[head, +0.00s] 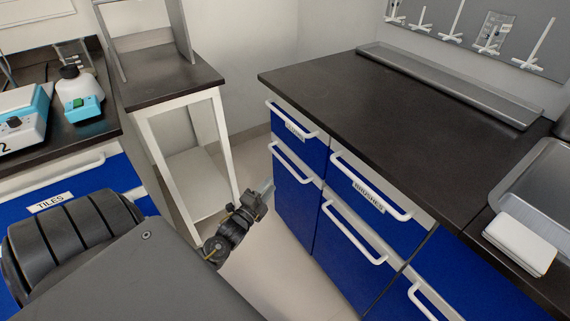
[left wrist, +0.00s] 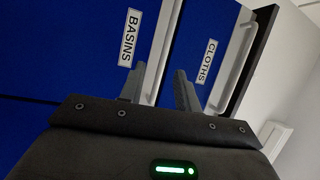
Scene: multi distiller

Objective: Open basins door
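The basins door (left wrist: 100,50) is blue, with a white "BASINS" label (left wrist: 130,38) and a white bar handle (left wrist: 165,38) in the left wrist view. The door looks shut. My left gripper (left wrist: 160,82) has its two dark fingers apart, and the handle runs between them in the picture; I cannot tell whether either finger touches it. In the head view my left gripper (head: 264,190) is low, just left of the blue cabinet front, near the lower-left door (head: 292,205) and its handle (head: 297,165). My right gripper is not in view.
The "CLOTHS" drawer (left wrist: 218,35) is beside the basins door in the wrist view. A "BRUSHES" drawer (head: 385,205) is to the right under the dark countertop (head: 370,110). A white-framed stand (head: 190,150) is left of my gripper. Some floor (head: 275,255) is clear.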

